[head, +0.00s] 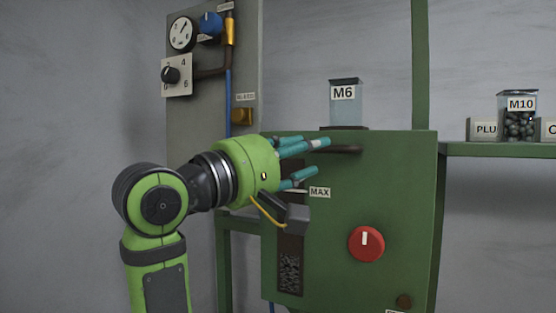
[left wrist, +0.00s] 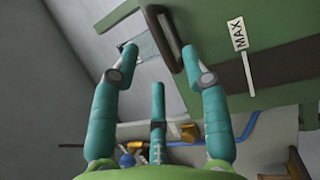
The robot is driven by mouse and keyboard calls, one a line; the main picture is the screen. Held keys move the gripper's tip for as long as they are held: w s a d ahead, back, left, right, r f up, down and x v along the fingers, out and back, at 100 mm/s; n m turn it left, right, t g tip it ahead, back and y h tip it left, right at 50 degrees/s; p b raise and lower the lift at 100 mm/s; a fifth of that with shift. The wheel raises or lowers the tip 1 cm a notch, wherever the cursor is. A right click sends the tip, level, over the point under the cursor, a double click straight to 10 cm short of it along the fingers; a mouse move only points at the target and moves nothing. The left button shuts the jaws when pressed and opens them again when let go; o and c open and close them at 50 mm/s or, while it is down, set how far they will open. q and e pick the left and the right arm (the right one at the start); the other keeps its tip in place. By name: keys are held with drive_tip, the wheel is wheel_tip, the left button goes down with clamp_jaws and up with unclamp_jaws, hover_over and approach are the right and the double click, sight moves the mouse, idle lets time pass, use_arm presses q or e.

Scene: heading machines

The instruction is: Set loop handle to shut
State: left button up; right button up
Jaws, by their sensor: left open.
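The loop handle (head: 346,149) is a dark bar near the top of the green machine's front, under the M6 container. In the left wrist view it is a dark brown elongated loop (left wrist: 174,25) showing ahead, between the fingertips. My left gripper (head: 322,156) has teal fingers and a green palm. It is open, just left of the handle, with its fingers pointing right; the fingers hide the handle's left end. In the wrist view the gripper (left wrist: 160,50) has its fingers spread, and I see no clear contact with the loop. My right gripper is not in view.
The green machine (head: 400,200) has a red knob (head: 366,244) and a MAX label (head: 320,192). The clear M6 container (head: 345,112) stands on top. A grey panel (head: 210,105) with dials is behind my arm. A green shelf (head: 500,149) holds the M10 jar (head: 517,116).

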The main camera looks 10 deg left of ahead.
use_arm(q)
drive_tip(key=v, duration=0.5)
drive_tip(key=shift+s+a, duration=0.25)
drive_tip(key=shift+s, duration=0.05)
